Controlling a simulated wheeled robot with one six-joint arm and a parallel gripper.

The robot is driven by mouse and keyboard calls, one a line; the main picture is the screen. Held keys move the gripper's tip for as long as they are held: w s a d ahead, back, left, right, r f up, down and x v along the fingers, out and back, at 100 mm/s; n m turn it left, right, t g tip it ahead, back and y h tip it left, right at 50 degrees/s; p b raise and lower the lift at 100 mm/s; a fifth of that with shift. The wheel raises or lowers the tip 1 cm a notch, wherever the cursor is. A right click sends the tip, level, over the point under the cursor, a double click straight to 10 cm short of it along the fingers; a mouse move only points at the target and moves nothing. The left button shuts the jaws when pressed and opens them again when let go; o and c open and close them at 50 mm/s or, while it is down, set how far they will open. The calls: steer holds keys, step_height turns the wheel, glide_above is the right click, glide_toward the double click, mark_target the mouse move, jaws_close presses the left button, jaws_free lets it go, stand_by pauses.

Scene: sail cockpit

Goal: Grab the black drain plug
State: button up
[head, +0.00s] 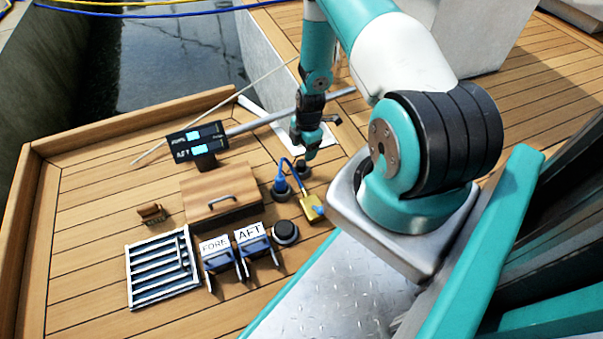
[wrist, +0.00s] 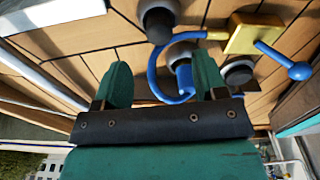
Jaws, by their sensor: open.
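Two black round pieces could be the black drain plug, and I cannot tell which it is. One black piece (head: 303,168) sits on the deck just below my gripper (head: 311,151), right of a blue-ringed fitting (head: 282,187). The other black knob (head: 286,232) stands on a grey ring nearer the robot, right of the AFT block. In the wrist view, dark round tops show at the top (wrist: 158,20) and right of the fingers (wrist: 238,72). My gripper (wrist: 162,72) is open, its teal fingers above the blue fitting (wrist: 184,78), with nothing held between them.
A yellow block (head: 312,207) with a blue knob and a blue cable loop lies close by. A wooden lidded box (head: 222,192), a louvred grille (head: 160,268) and FORE (head: 217,260) and AFT (head: 255,250) blocks stand to the left. Open deck lies at the lower left.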

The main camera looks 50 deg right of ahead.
mark_target(301, 162)
steer(key=f+b, duration=0.4)
steer(key=f, duration=0.1)
steer(key=f+b, duration=0.1)
steer(key=f, duration=0.1)
steer(key=shift+w+a+f+b, duration=0.15)
steer(key=shift+a+f+b, duration=0.2)
steer(key=shift+a+b, duration=0.05)
steer(key=shift+r, duration=0.1)
steer(key=c, duration=1)
